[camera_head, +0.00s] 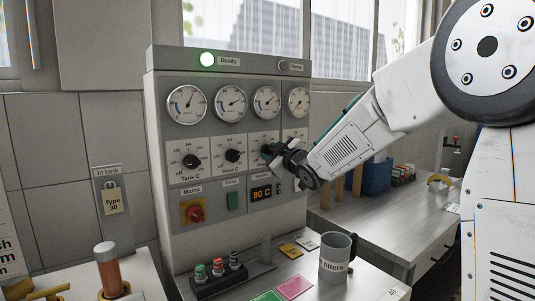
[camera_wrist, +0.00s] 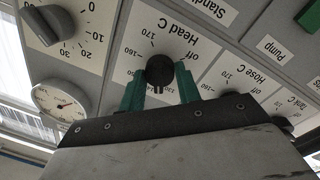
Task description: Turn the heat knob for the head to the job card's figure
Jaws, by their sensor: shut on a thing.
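The Head C knob (camera_wrist: 160,70) is round and black on a white dial plate (camera_wrist: 200,40). In the wrist view, printing such as "Head C", "off", "160" and "170" appears upside down around it. My gripper (camera_wrist: 160,78) has green fingers on both sides of the knob and is shut on it. I cannot tell the knob's exact setting. No job card with a readable heat figure shows.
The Tank C knob (camera_head: 190,162) and Hose C knob (camera_head: 233,156) sit to the left on the panel. A display (camera_head: 262,194) reads 80 C. A mug (camera_head: 337,258) stands on the bench.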

